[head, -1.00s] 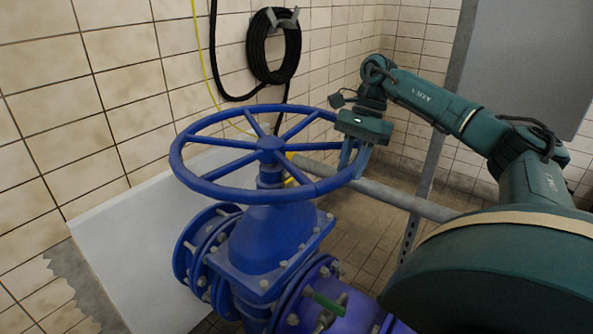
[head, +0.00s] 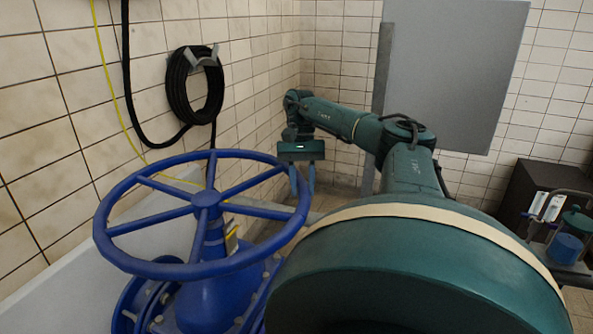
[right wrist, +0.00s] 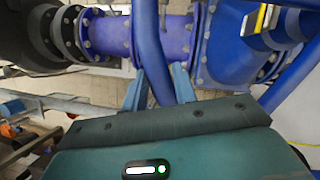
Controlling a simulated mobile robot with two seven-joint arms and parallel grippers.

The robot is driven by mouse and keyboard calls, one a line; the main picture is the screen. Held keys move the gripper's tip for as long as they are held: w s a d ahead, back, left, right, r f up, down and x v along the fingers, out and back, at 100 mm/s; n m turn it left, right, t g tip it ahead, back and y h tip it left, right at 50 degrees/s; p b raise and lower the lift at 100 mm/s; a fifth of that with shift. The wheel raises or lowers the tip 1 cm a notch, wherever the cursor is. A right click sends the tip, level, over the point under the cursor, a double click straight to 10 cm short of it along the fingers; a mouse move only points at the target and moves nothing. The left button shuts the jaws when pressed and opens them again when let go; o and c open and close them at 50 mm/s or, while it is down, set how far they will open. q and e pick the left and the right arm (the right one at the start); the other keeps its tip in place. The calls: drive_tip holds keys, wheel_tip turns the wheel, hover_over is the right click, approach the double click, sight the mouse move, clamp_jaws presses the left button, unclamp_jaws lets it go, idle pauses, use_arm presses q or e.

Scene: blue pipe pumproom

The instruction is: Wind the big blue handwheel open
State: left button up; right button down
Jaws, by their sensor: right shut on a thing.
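The big blue handwheel (head: 150,268) fills the lower left of the head view, flat on top of its blue valve, with spokes running to a central hub. My right gripper (head: 303,188) is at the wheel's right rim, fingers pointing down. In the right wrist view the gripper (right wrist: 157,88) has one grey-blue finger on each side of the blue rim (right wrist: 152,50) and is shut on it. The fingertips are partly hidden by the rim in the head view. My left gripper is not in view.
A black hose coil (head: 194,86) hangs on the tiled wall behind the wheel. A grey panel (head: 455,70) stands at the back. A dark cabinet (head: 540,195) and a blue container (head: 565,247) are at the right. Blue pipework (right wrist: 110,35) runs below the wheel.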

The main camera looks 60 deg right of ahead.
drive_tip(key=shift+w+d+r, duration=0.1)
drive_tip(key=shift+d+r, duration=0.2)
drive_tip(key=shift+d, duration=0.05)
drive_tip(key=c, duration=1.5)
unclamp_jaws()
drive_tip(key=shift+f, duration=0.1)
drive_tip(key=shift+o, duration=1)
drive_tip(key=shift+w+d+f, duration=0.1)
drive_tip(key=shift+f, duration=0.05)
drive_tip(key=shift+o, duration=0.9)
